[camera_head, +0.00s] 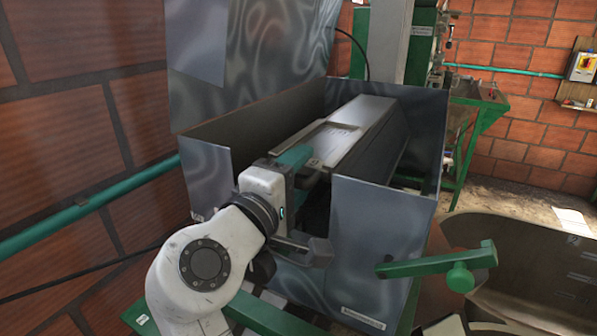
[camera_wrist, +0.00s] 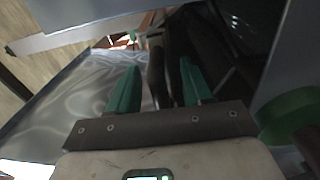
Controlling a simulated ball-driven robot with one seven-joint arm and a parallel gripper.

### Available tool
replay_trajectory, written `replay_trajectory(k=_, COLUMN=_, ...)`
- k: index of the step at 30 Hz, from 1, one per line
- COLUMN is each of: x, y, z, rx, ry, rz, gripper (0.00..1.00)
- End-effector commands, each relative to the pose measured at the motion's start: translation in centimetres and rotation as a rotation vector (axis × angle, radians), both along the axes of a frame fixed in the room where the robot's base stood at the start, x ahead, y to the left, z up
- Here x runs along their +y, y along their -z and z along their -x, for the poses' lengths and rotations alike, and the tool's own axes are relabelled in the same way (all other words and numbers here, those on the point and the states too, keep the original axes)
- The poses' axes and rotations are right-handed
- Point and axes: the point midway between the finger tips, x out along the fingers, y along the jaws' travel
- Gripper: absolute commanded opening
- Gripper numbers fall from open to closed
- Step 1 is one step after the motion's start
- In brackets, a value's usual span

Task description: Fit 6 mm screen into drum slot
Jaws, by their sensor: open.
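A long grey metal drum body (camera_head: 372,117) lies inside an open metal housing (camera_head: 381,228) in the head view. A pale flat plate (camera_head: 338,141) sits in a raised rectangular frame on its top; I cannot tell whether this is the 6 mm screen. My gripper (camera_head: 306,166) reaches over the housing's near side, close to the frame's near end. In the wrist view my gripper (camera_wrist: 158,85) has its two green fingers apart. A dark upright bar (camera_wrist: 155,72) shows between them, with gaps beside it. The slot itself cannot be made out.
A tall metal panel (camera_head: 250,50) rises behind the housing. A green pipe (camera_head: 95,203) runs along the brick wall at left. A green bar with a knob (camera_head: 440,262) projects at right, above a metal bin (camera_head: 530,250). A green table (camera_head: 480,120) stands behind.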

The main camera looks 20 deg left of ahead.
Motion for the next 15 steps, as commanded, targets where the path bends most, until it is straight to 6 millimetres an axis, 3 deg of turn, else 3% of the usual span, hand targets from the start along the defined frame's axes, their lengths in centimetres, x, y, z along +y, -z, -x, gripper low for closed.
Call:
replay_trajectory(k=5, x=0.2, y=0.2, z=2.0, rx=-0.003, ry=-0.003, rz=-0.001, gripper=0.50)
replay_trajectory(k=15, x=0.7, y=0.4, z=8.3, rx=-0.004, ry=-0.004, rz=-0.003, gripper=0.50)
